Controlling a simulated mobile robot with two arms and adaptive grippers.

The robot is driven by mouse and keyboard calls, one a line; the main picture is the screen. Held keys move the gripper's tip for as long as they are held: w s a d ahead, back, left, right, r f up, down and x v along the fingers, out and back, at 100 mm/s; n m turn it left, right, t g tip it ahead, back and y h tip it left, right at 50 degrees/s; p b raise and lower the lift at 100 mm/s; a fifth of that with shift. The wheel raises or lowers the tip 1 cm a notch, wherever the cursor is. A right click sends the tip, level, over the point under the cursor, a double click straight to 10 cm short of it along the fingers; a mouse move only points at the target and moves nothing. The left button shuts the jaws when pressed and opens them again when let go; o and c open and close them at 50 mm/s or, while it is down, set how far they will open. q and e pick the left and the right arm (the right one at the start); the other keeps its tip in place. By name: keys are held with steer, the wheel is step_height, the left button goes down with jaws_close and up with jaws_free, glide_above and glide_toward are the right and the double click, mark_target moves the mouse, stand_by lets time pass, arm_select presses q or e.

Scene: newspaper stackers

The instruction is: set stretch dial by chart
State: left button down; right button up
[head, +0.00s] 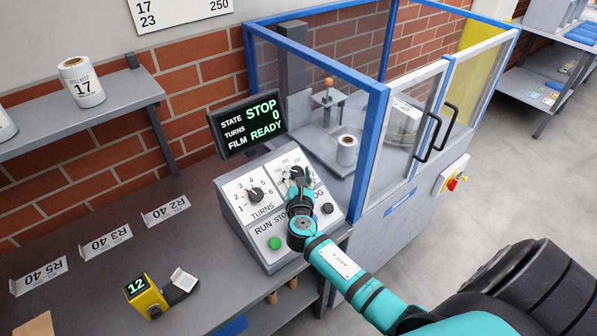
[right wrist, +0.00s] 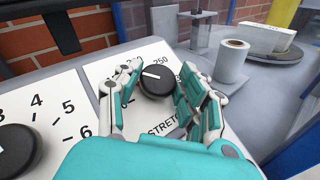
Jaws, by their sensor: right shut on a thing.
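The stretch dial (right wrist: 157,80) is a black round knob with a white pointer line on a white plate marked STRETCH. My right gripper (head: 297,180) is shut on it, one finger on each side, in the right wrist view. The white line points toward the left side of the plate. A 250 mark shows beyond the knob; my fingers hide other marks, so the exact setting cannot be told. The chart (head: 180,10) on the wall is cut off at the top; 17, 23 and 250 can be read. My left gripper is not in view.
The turns dial (head: 255,195) is left of the stretch dial. A screen (head: 247,123) reads STOP, 0, READY. Green (head: 274,243) and black (head: 327,208) buttons sit in front. A blue-framed enclosure (head: 375,120) stands to the right. A roll (head: 82,82) marked 17 stands on the shelf.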

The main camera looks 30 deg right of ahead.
steer(key=shift+m+g+h, duration=0.3)
steer(key=shift+m, duration=0.1)
steer(key=o, duration=1)
steer(key=shift+o, duration=0.2)
steer(key=shift+s+a, duration=0.3)
steer(key=shift+s, duration=0.1)
steer(key=v, duration=1.1)
steer(key=shift+d+r, duration=0.1)
